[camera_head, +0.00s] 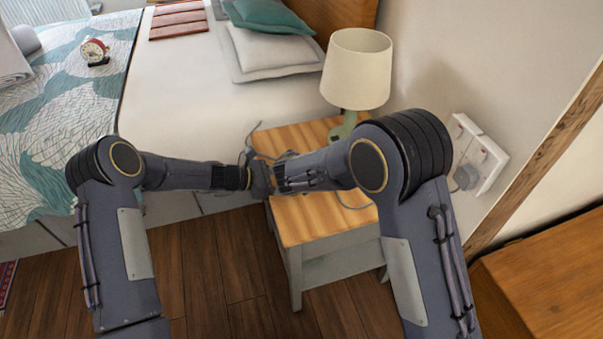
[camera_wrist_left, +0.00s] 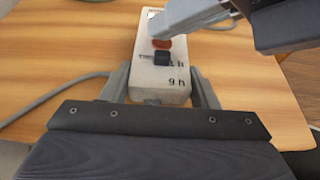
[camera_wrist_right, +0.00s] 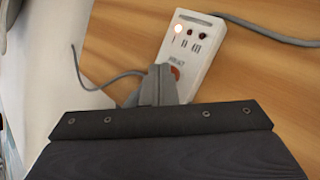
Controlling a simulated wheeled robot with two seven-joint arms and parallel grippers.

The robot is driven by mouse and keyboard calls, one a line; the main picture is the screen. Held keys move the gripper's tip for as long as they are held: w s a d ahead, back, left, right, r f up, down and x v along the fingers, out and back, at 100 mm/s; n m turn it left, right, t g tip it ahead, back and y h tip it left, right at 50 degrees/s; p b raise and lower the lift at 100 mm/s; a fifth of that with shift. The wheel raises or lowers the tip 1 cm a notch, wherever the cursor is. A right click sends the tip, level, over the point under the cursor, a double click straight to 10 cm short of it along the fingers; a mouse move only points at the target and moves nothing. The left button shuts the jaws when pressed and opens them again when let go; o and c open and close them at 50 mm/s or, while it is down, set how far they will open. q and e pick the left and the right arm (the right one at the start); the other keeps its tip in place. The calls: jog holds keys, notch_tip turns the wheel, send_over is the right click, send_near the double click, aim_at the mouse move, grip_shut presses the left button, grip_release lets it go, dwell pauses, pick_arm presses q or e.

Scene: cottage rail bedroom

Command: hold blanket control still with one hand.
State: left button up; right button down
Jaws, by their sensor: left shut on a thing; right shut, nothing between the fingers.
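The blanket control is a white box with a cord at each end. In the left wrist view the control (camera_wrist_left: 160,80) lies on the wooden nightstand top, with a black slider, an orange-red part and the marks "1 h" and "9 h". My left gripper (camera_wrist_left: 163,88) is shut on its sides. In the right wrist view the control (camera_wrist_right: 194,45) shows a lit orange lamp and a red part. My right gripper (camera_wrist_right: 160,70) is shut and empty, its tips over or against the control beside the red part; contact is unclear. In the head view, the grippers hide the control.
The nightstand (camera_head: 310,222) stands beside the bed (camera_head: 180,85). A lamp (camera_head: 357,70) stands at its back. A wall socket (camera_head: 478,155) with a plug is at the right. A wooden cabinet (camera_head: 555,280) is at lower right.

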jog(key=shift+r, duration=0.85)
jog(key=shift+r, duration=2.5)
dwell(0.6)
notch_tip(320, 180, up, 4)
jog(key=shift+f, duration=0.1)
jog(key=shift+f, duration=0.1)
dwell(0.3)
jog(key=shift+f, duration=4.35)
